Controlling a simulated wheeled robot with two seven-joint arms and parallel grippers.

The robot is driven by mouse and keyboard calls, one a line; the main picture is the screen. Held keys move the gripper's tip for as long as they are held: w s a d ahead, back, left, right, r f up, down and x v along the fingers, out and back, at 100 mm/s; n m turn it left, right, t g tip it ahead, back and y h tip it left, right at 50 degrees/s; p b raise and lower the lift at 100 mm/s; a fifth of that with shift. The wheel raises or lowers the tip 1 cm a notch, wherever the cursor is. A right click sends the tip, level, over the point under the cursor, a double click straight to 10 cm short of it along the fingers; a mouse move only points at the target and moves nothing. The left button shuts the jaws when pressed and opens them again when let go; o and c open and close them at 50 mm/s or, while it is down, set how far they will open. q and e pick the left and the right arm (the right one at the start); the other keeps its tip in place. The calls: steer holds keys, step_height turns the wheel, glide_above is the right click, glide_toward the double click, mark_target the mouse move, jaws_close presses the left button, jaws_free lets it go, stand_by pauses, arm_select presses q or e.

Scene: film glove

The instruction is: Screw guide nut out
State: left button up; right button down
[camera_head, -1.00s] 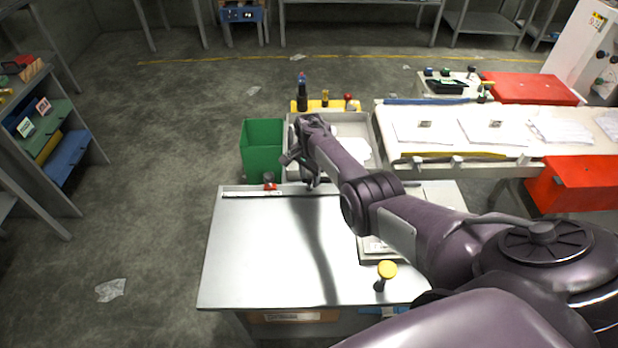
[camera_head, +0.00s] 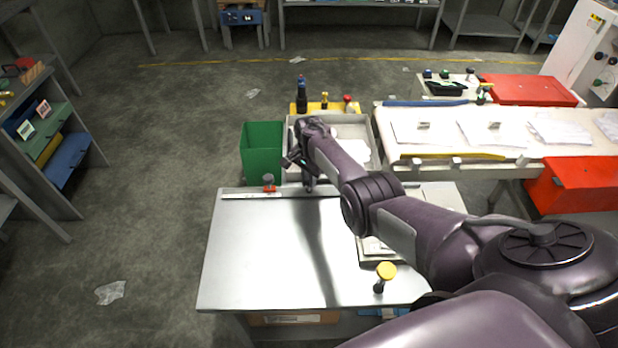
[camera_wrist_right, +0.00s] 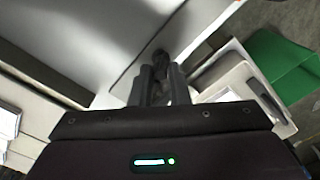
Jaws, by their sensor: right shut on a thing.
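My right gripper (camera_head: 308,184) is at the back edge of the grey metal table (camera_head: 260,245), its arm reaching in from the right. In the right wrist view its two dark fingers (camera_wrist_right: 160,82) are close together on a small dark knob-like part, which I take to be the guide nut (camera_wrist_right: 161,60). The fingers hide much of this part. In the head view the nut cannot be told apart from the gripper. A guide rail strip (camera_head: 245,196) runs along the table's back edge, with a small red and dark piece (camera_head: 268,184) on it, left of the gripper. My left gripper does not show.
A green bin (camera_head: 262,150) and a grey tray (camera_head: 358,130) stand behind the table. A yellow-topped knob (camera_head: 386,271) stands near the table's front right. The table's left half is clear. A long white table (camera_head: 470,160) is at the right.

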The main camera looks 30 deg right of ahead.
steer(key=shift+n, duration=0.8)
steer(key=n, duration=1.2)
steer(key=shift+b, duration=0.3)
steer(key=n, duration=0.5)
steer(key=shift+b, duration=0.4)
steer(key=n+b, duration=0.1)
steer(key=n, duration=0.3)
steer(key=shift+f+n, duration=0.1)
steer(key=shift+n, duration=0.2)
steer(key=n+b, duration=0.1)
steer(key=n, duration=0.3)
steer(key=shift+s+b, duration=0.1)
steer(key=shift+b, duration=0.25)
steer(key=n+b, duration=0.2)
steer(key=n, duration=0.2)
steer(key=shift+f+n, duration=0.1)
steer(key=shift+n, duration=0.3)
steer(key=c, duration=2.2)
jaws_free()
steer(key=shift+n+b, duration=0.85)
steer(key=shift+n, duration=0.95)
